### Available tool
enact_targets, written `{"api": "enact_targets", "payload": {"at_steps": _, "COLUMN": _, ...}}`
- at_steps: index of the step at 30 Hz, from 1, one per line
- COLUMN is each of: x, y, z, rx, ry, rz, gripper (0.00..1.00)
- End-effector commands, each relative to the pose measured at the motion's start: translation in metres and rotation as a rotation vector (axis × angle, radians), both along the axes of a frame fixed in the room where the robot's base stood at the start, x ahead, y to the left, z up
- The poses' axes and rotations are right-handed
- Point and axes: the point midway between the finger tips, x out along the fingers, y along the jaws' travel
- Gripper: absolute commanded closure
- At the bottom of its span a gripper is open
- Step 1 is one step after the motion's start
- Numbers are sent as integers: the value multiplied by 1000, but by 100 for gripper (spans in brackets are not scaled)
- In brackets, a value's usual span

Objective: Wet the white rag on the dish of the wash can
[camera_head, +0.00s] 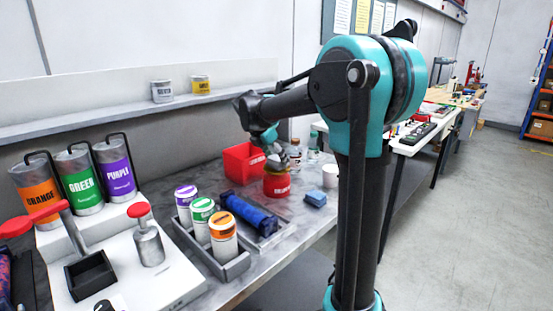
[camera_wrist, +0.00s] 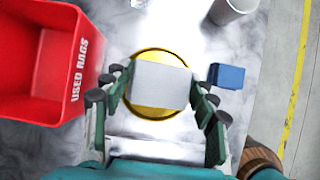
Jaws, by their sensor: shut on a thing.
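The wash can (camera_head: 277,186) is a red can standing on the bench, with a label on its side. In the wrist view its round brass-yellow dish (camera_wrist: 160,112) lies below the white rag. The white rag (camera_wrist: 161,84) is a flat pale square between my gripper's fingers and covers most of the dish. My gripper (camera_head: 276,160) is shut on the rag, directly above the can. I cannot tell whether the rag touches the dish.
A red used-rags bin (camera_wrist: 42,62) stands left of the can. A blue sponge-like block (camera_wrist: 227,76) and a white cup (camera_wrist: 232,8) are to its right. A tray (camera_head: 240,268) of labelled bottles and a blue roller (camera_head: 250,215) are nearer on the bench.

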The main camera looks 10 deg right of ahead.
Motion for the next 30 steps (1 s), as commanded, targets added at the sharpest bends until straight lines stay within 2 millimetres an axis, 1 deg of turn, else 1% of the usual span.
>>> {"api": "enact_targets", "payload": {"at_steps": 30, "x": 0, "y": 0, "z": -11, "rx": 0, "ry": 0, "rz": 0, "gripper": 65}}
